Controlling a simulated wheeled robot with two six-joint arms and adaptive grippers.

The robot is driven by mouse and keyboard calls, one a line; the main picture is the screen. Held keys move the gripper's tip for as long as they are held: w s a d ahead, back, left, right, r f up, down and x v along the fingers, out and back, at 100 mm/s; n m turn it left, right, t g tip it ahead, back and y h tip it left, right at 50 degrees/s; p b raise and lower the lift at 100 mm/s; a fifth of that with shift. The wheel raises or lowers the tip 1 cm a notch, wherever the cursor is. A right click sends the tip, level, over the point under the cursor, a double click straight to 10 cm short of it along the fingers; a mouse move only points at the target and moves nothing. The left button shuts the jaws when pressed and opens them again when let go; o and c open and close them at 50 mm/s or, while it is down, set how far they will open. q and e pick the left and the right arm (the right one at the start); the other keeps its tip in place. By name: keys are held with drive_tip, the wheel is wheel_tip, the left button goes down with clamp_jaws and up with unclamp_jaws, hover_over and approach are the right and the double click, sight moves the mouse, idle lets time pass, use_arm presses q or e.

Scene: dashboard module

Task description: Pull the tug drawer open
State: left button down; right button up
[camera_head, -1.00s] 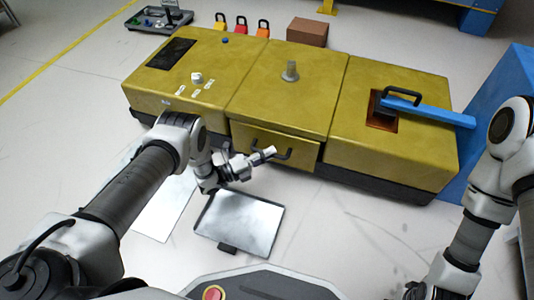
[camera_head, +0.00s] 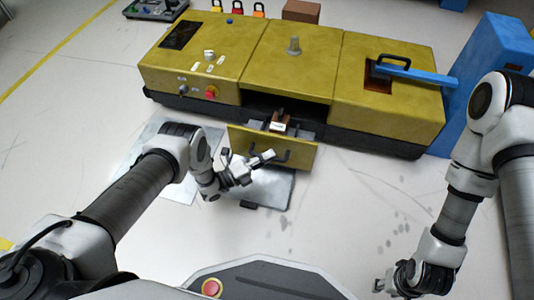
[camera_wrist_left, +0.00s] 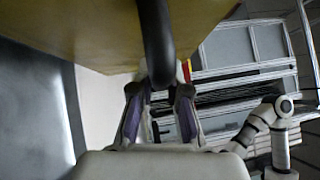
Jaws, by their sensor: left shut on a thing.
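The yellow drawer (camera_head: 300,155) stands pulled out from the middle of the yellow dashboard module, and a dark gap shows above it. A brown and white item (camera_head: 279,122) lies inside it. My left gripper (camera_head: 270,157) is at the black handle on the drawer's front. In the left wrist view the dark handle bar (camera_wrist_left: 156,45) runs down between the two fingers (camera_wrist_left: 158,108), which are shut on it. My right gripper (camera_head: 388,287) is low at the right, well away from the drawer; its fingers are too small to judge.
A blue bar (camera_head: 425,76) lies across the module's right section, beside a blue block (camera_head: 490,85). A metal tray (camera_head: 268,186) lies on the floor below the drawer. Floor to the right is clear.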

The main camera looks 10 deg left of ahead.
use_arm(q)
drive_tip(key=shift+s, duration=0.25)
drive_tip(key=c, duration=1.1)
unclamp_jaws()
drive_tip(key=shift+c, duration=0.2)
drive_tip(key=v, duration=1.2)
